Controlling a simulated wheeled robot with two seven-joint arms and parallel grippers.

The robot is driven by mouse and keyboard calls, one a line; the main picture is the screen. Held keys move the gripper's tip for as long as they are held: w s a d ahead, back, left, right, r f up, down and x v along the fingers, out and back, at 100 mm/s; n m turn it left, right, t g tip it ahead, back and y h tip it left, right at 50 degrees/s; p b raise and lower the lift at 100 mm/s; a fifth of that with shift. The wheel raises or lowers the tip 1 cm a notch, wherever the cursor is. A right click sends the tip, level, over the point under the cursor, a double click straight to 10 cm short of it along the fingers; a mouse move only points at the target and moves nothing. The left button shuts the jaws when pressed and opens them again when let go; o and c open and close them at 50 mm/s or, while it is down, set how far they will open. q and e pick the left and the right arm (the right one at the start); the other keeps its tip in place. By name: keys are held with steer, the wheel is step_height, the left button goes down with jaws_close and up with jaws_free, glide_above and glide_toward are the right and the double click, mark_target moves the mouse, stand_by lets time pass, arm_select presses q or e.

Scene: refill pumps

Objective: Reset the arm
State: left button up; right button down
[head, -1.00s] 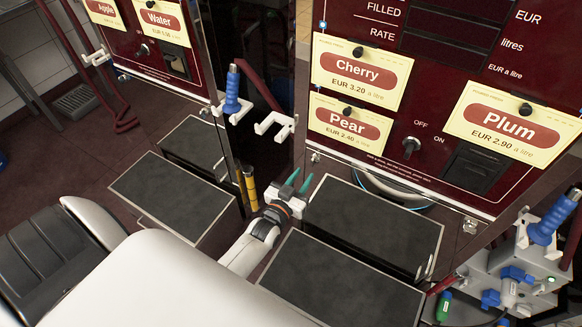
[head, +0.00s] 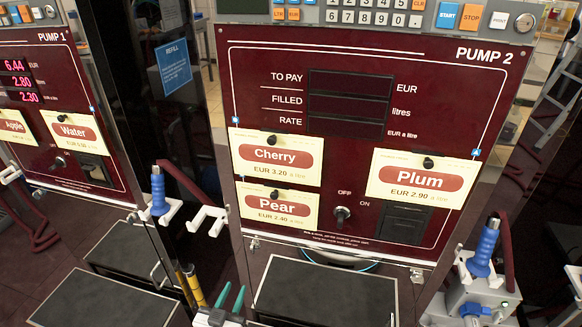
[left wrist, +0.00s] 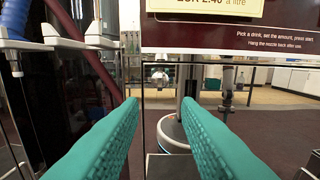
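My left gripper (head: 228,303) is at the bottom of the head view, in front of the lower part of pump 2. Its two green fingers stand apart with nothing between them. In the left wrist view the green fingers (left wrist: 150,135) are also spread and empty, facing the gap under the pump 2 panel (left wrist: 230,37). My right gripper shows in neither view.
The pump 2 panel (head: 345,70) carries Cherry, Pear and Plum cards and an off/on switch (head: 341,214). Blue nozzles hang at the left (head: 158,190) and right (head: 485,248). An empty white hook (head: 207,219) sticks out left of pump 2. A dark tray (head: 325,292) lies below.

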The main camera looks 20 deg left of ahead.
arm_select(q)
steer(key=s+d+f+g, duration=0.1)
steer(key=s+f+g, duration=0.25)
steer(key=f, duration=0.45)
steer(key=s+d+f+m+g+h, duration=0.1)
steer(key=s+d+f+g, duration=0.1)
steer(key=s+f, duration=0.35)
steer(key=s+d+f+g, duration=0.1)
steer(key=s+f+g, duration=0.15)
steer(key=f, duration=0.65)
steer(key=s+f+m+g, duration=0.1)
steer(key=s+f+g, duration=0.3)
steer(key=s, duration=0.8)
steer(key=s+f+m+g+p, duration=0.1)
steer(key=s+f+g, duration=0.4)
steer(key=s+f, duration=0.4)
steer(key=s, duration=0.4)
steer(key=shift+a+f+p, duration=0.15)
steer(key=shift+f+p, duration=0.15)
